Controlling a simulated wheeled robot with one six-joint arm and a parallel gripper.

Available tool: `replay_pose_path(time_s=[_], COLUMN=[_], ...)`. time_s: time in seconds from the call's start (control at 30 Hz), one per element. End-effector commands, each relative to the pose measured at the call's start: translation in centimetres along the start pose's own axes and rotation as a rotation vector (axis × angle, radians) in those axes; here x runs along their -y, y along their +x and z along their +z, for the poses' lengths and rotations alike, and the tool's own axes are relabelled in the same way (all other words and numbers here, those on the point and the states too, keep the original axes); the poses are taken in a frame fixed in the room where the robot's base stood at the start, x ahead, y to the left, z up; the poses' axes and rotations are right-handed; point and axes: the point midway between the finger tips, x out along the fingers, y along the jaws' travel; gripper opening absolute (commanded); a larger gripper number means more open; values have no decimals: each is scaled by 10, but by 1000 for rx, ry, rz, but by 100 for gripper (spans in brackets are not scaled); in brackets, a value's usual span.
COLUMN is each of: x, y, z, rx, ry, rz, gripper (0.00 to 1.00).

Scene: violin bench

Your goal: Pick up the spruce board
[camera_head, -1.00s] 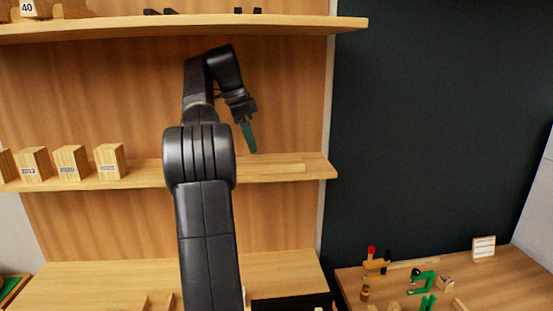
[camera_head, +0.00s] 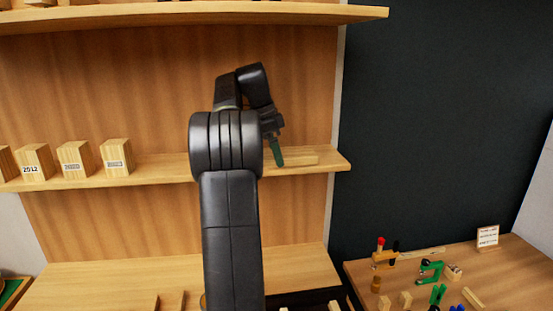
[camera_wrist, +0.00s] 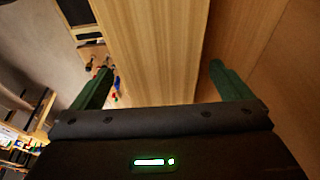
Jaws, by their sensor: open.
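The middle shelf (camera_head: 220,170) also holds several labelled wood blocks (camera_head: 76,160) at the left. An upper shelf (camera_head: 290,11) runs above my arm. A bench at the lower right (camera_head: 410,290) carries small tools and a white sign (camera_head: 488,237).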

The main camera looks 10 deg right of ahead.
Motion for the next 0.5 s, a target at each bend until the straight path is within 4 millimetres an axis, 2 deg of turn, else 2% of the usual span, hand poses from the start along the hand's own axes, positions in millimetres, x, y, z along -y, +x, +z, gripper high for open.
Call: replay_pose_path(time_s=[0.23, 0.27, 0.5], x=[0, 0, 0], y=[2, 2, 2], z=[0, 0, 0], rx=[0, 0, 0], ry=[0, 0, 0], rz=[-1, -1, -1], gripper=[98, 94, 47])
